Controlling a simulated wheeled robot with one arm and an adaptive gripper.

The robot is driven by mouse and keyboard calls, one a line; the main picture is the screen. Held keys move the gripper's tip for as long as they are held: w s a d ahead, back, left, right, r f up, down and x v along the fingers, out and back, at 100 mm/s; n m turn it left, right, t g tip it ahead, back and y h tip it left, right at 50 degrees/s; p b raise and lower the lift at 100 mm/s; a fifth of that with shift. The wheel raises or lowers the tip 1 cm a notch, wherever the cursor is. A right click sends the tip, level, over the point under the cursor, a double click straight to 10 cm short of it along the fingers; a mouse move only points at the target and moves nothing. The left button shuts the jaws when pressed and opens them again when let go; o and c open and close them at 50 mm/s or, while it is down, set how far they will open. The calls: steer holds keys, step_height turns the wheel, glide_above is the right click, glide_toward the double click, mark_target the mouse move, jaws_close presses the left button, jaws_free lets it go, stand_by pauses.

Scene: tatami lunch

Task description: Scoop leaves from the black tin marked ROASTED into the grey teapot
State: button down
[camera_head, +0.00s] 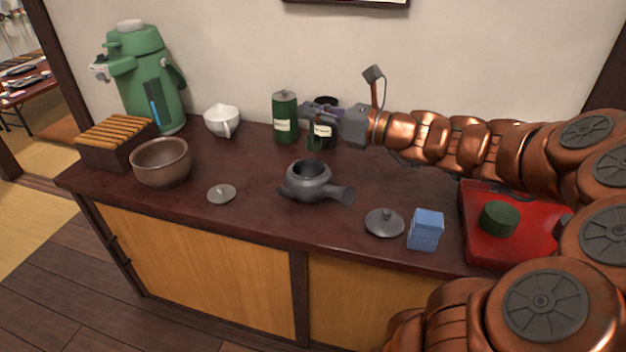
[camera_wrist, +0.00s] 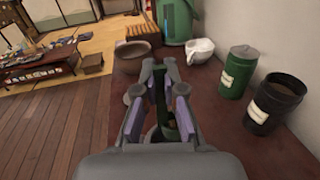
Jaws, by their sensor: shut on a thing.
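The open black tin (camera_head: 325,142) with a pale label stands near the wall, partly hidden by my gripper. In the wrist view the black tin (camera_wrist: 268,118) is at right, with brown contents visible; I cannot read its label. The grey teapot (camera_head: 309,185) stands lidless and upright mid-counter, its handle toward the right. My gripper (camera_head: 312,113) is beside the black tin, above the counter and behind the teapot. In the wrist view my gripper (camera_wrist: 158,105) is shut on a slim green scoop (camera_wrist: 161,92), pointing downward; its lower end is partly hidden by the fingers.
A lidded green tin (camera_head: 285,120) stands just left of the black tin. A grey lid (camera_head: 385,223), blue box (camera_head: 425,230) and red tray (camera_head: 484,250) with a dark green lid (camera_head: 499,218) are at right. A brown bowl (camera_head: 162,165), small lid (camera_head: 222,194) and white pot (camera_head: 222,122) are left.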

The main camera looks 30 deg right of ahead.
steer(key=s+a+f+b, duration=0.4)
steer(key=s+a+f, duration=0.1)
steer(key=a, duration=0.2)
steer(key=shift+s+a+f, duration=0.15)
steer(key=shift+s+f, duration=0.1)
steer(key=shift+f, duration=0.05)
